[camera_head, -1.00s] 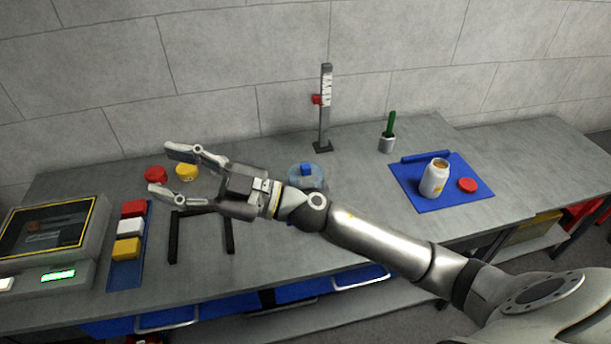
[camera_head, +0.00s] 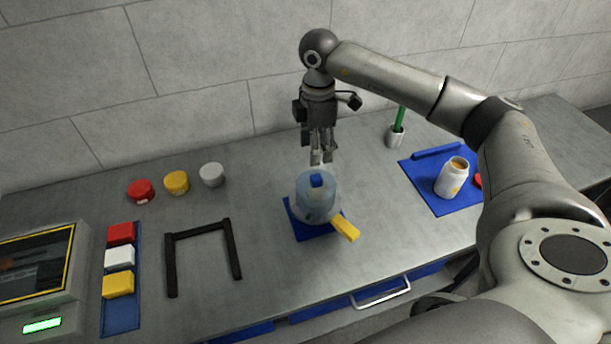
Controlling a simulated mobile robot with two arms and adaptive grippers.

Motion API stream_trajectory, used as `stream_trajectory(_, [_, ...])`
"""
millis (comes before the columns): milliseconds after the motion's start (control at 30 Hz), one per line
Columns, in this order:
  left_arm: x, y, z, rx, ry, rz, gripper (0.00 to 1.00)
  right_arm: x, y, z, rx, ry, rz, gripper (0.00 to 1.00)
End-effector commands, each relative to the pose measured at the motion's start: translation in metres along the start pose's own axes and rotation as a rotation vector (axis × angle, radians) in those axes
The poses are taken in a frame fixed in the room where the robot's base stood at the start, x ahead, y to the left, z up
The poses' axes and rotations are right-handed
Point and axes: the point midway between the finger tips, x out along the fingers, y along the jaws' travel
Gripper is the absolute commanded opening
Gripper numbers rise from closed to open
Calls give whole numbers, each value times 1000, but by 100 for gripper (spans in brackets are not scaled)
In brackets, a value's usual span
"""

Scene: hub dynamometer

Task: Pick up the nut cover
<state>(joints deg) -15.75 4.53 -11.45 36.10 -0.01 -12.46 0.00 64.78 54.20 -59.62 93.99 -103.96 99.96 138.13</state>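No part is labelled as the nut cover. A translucent light-blue round cover (camera_head: 318,203) with a small blue block on top (camera_head: 316,180) sits on a blue mat (camera_head: 298,225) in the middle of the bench. A yellow bar (camera_head: 345,228) sticks out at its lower right. My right gripper (camera_head: 322,158) points down just above and behind the blue block, apart from it as far as I can tell. Its fingers look close together, seen nearly edge-on, with nothing visible between them. My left gripper is not in view.
Red (camera_head: 141,190), yellow (camera_head: 176,182) and white (camera_head: 211,174) round caps stand at the back left. A black frame (camera_head: 200,229) lies before them. A blue tray (camera_head: 121,317) holds coloured blocks. A white jar (camera_head: 450,180) stands on another blue mat at right, near my arm.

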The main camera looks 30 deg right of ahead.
Motion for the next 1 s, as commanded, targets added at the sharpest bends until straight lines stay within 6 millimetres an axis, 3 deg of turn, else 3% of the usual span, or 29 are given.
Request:
stream_trajectory(133, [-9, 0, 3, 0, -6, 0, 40, 20, -2, 2, 5, -9, -8, 50])
stream_trajectory(300, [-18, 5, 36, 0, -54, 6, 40, 44, -1, 1, 5, -5, -6, 50])
stream_trajectory(433, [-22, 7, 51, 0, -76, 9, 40, 53, 0, 1, 3, -4, -2, 50])
stream_trajectory(567, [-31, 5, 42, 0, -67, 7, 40, 63, 0, 0, 2, -4, -6, 50])
stream_trajectory(800, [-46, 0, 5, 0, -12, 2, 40, 96, 2, -1, 2, -4, -6, 50])
stream_trajectory(1000, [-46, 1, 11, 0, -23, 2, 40, 105, 3, -1, 0, -3, -2, 50])
